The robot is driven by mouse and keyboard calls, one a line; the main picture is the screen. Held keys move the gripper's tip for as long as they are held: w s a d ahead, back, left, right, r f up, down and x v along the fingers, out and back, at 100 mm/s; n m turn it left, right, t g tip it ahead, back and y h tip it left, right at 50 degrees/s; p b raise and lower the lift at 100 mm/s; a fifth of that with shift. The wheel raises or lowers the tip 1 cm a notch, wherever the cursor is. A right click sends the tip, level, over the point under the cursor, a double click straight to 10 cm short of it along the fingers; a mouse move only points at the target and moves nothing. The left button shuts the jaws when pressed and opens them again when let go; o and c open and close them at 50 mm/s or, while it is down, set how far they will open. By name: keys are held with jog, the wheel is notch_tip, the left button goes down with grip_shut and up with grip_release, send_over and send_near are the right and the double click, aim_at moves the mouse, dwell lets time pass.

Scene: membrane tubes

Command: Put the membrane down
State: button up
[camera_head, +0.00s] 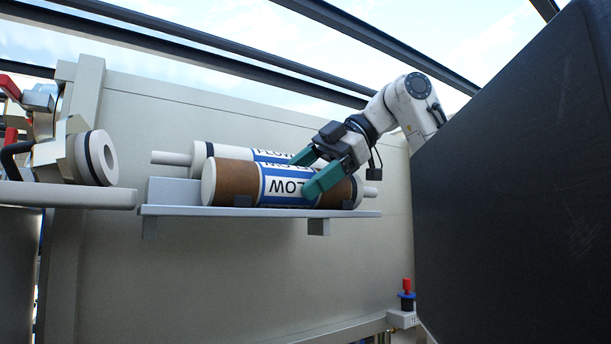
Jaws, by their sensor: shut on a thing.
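Two membrane tubes lie side by side on a grey shelf (180,211). The front membrane (235,184) is brown with white ends and a blue and white label whose lettering reads upside down. The rear membrane (203,152) is mostly hidden behind it; its label and thin white end pipes show. My gripper (312,172) has teal fingers and comes from the upper right. One finger lies across the front membrane's label and the other reaches behind its top, so it is shut around the front membrane. The front membrane sits level, at the shelf's small dark rests; exact contact is unclear.
A white ring-ended fitting (98,158) with red handles stands on a ledge (65,195) at the left. A large dark panel (520,180) fills the right side. A red and blue valve (407,292) is low right. A beige wall stands behind the shelf.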

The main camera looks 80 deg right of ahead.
jog(key=o, duration=1.6)
jog(key=shift+o, duration=0.2)
jog(key=shift+r, duration=0.1)
jog(key=v, duration=1.2)
jog(key=shift+p, duration=0.4)
jog(key=shift+s, duration=0.1)
